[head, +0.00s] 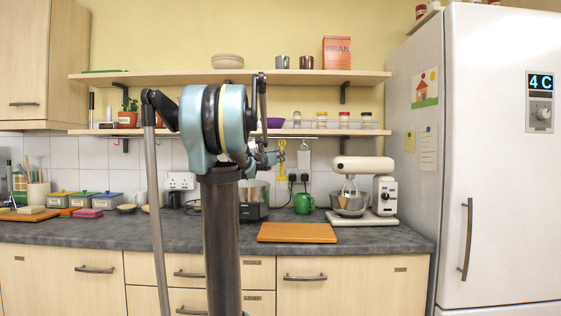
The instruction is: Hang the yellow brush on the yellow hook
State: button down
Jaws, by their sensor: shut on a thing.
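My gripper (274,157) is raised in front of the wall tiles, just below the lower shelf. It is small in view and partly hidden by my arm. The yellow brush (282,170) hangs roughly upright at the fingertips, and the gripper is shut on it. The brush's upper end reaches close to the rail under the shelf. The yellow hook cannot be told apart from the brush's yellow top there. Whether the brush touches or sits on the hook cannot be seen.
A white item (305,158) hangs just right of the brush. Below stand a green mug (304,203), a dark appliance (253,200) and a stand mixer (364,187). A wooden board (297,233) lies on the counter. The lower shelf (350,132) runs above.

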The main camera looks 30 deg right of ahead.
jog(key=w+d+f, duration=0.1)
jog(key=w+d, duration=0.3)
jog(key=w, duration=0.4)
jog(key=shift+w+d+f, duration=0.3)
jog(key=shift+d+f, duration=0.05)
jog(key=shift+d, duration=0.05)
dwell(1.1)
dwell(0.7)
jog(key=c, duration=1.5)
grip_release()
jog(key=v, duration=1.2)
jog(key=shift+f, duration=0.15)
